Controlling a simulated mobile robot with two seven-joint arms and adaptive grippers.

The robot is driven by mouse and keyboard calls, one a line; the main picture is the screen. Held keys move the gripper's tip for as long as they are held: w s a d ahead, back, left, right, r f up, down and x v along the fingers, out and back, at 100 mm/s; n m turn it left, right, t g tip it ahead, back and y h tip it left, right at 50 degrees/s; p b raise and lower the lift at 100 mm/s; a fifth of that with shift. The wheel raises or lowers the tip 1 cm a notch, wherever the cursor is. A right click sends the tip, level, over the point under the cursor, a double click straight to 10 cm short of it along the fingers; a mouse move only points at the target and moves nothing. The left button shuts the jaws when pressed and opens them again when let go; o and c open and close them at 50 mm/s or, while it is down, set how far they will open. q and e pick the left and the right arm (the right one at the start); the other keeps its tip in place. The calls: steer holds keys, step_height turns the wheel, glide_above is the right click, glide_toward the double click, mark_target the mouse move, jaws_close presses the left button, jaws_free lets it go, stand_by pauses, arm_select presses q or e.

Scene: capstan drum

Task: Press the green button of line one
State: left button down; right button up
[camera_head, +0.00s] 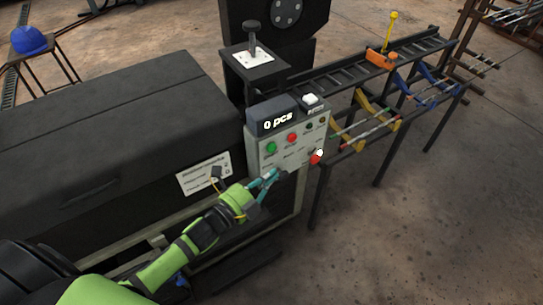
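A grey control panel (297,136) stands at the middle of the head view, with a dark display reading "0 pcs" (278,121) on top. A green button (271,148) sits on its left side, with a red button (292,138) to its right. A larger red knob (316,157) is at the lower right of the panel. My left gripper (268,178), with teal fingers, is in front of the panel's lower left, below the green button and apart from it. Its fingers look close together, but the gap is too small to judge. My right gripper does not show.
A large dark machine housing (110,130) fills the left. A lever on a white plate (252,56) stands behind the panel. A rack with rods (375,125) extends to the right. A blue helmet (28,40) rests on a stool. The floor at the lower right is clear.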

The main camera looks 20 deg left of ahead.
mark_target(272, 148)
arm_select(q)
steer(key=w+a+p, duration=0.1)
steer(key=w, duration=0.5)
steer(key=shift+a, duration=0.25)
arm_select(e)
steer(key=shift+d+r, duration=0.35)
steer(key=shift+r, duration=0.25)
arm_select(q)
steer(key=shift+w, duration=0.15)
